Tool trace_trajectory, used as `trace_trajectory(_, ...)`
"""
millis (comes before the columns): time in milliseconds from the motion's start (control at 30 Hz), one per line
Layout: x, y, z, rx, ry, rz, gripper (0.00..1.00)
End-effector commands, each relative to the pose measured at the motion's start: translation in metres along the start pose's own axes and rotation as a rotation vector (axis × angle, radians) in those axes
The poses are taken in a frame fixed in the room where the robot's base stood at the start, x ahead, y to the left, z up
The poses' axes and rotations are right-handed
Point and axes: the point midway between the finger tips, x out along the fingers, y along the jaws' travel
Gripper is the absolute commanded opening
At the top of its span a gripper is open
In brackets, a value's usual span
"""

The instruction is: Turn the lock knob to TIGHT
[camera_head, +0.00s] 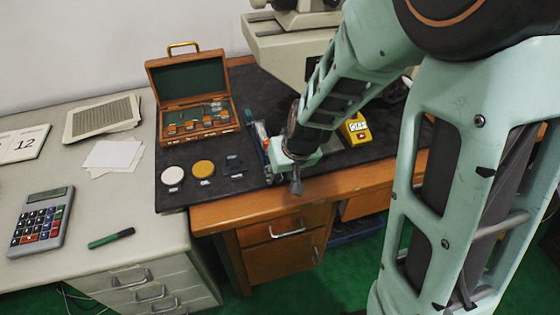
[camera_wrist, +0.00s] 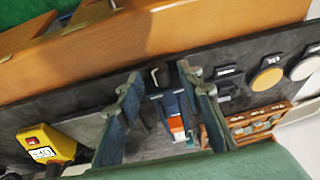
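A small black knob (camera_wrist: 160,76) shows in the wrist view at the end of a blue device (camera_wrist: 174,108) with an orange-and-white part. I cannot read any TIGHT marking or tell the knob's setting. My gripper (camera_wrist: 158,71) is open, with one teal finger on each side of the knob and device. I see no clear contact. In the head view my gripper (camera_head: 295,180) points down near the front edge of the dark mat, and the blue device (camera_head: 261,134) shows partly behind it. The knob is hidden there.
A yellow meter (camera_head: 356,128) stands right of my gripper. White (camera_head: 172,176) and amber (camera_head: 203,169) discs and a dark piece (camera_head: 233,164) lie to the left. Behind them is an open wooden case (camera_head: 190,95).

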Motion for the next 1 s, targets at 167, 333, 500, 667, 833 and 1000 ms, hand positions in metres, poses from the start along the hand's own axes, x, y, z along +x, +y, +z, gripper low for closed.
trace_trajectory(167, 0.019, 0.0, 0.001, -0.001, -0.001, 0.0, 0.34)
trace_trajectory(333, 0.023, 0.0, 0.0, -0.001, 0.0, 0.0, 0.34)
trace_trajectory(500, 0.022, 0.0, 0.0, -0.001, 0.0, 0.0, 0.34)
trace_trajectory(667, 0.022, 0.0, 0.0, -0.001, 0.0, 0.0, 0.22)
trace_trajectory(833, 0.022, 0.0, 0.0, -0.001, 0.0, 0.0, 0.03)
trace_trajectory(1000, 0.022, 0.0, 0.0, -0.001, 0.0, 0.0, 0.0)
